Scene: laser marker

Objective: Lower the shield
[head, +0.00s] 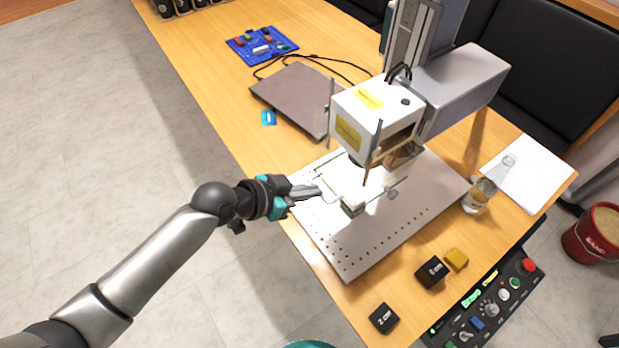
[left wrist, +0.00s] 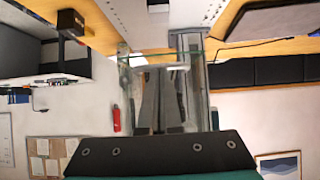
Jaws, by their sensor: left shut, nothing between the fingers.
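The laser marker's white head (head: 388,103) hangs over a perforated metal work plate (head: 345,252) on the table. A clear panel with greenish edges, which looks like the shield (left wrist: 135,58), spans the middle of the left wrist view. In the head view its outline is hard to make out below the marker head. My left gripper (head: 318,189) is at the plate's left edge, in front of the marker and below its head. Its fingers (left wrist: 162,100) are shut and empty, and appear to overlap the clear panel in the wrist view; contact cannot be told. My right gripper is not in view.
A glass bottle (head: 479,196) and white paper (head: 530,172) are right of the plate. Black blocks (head: 431,272), a yellow block (head: 457,259) and a control panel (head: 486,309) are at the near right. A closed laptop (head: 297,98) and blue tray (head: 262,47) lie farther back.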

